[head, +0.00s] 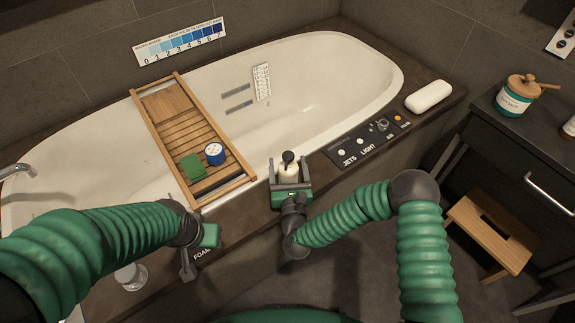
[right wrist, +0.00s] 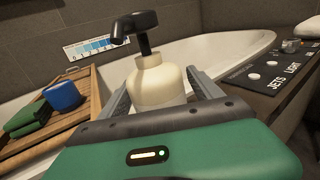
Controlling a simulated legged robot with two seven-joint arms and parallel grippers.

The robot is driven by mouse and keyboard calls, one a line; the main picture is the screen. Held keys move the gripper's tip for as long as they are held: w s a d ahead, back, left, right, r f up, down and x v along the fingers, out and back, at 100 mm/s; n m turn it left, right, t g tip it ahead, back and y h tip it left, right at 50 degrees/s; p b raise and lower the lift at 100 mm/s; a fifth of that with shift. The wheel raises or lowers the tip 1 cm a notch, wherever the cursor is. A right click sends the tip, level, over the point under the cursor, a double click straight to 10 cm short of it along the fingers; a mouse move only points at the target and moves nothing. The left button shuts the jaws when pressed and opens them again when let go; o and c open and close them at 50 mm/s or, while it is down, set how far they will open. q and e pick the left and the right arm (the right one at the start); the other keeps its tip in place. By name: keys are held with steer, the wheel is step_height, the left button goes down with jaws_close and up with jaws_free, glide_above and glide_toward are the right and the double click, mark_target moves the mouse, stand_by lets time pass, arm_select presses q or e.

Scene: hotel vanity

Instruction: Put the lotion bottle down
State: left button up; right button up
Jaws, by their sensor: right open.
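The lotion bottle (head: 289,172) is cream with a black pump. It stands upright at the tub's front rim in the head view, and it also shows in the right wrist view (right wrist: 157,82). My right gripper (head: 291,184) is open, with its fingers on either side of the bottle. Its lower part is hidden behind the gripper body, so I cannot tell whether its base touches the rim. My left gripper (head: 200,240) is over the front ledge at the left, beside the FOAM label; its fingers are not clear.
A wooden tray (head: 238,178) spans the tub (head: 330,60), bearing a green cloth (head: 192,167) and a blue tin (head: 214,153). A control panel (head: 366,139) lies right of the bottle, with white soap (head: 429,96) beyond. A clear glass (head: 131,277) stands at lower left.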

steer(key=shift+s+r, duration=0.1)
steer(key=s+d+p, duration=0.1)
steer(key=s+p, duration=0.1)
steer(key=s, duration=0.9)
steer(key=shift+s+p, duration=0.35)
steer(key=shift+s, duration=0.05)
steer(key=shift+d, duration=0.1)
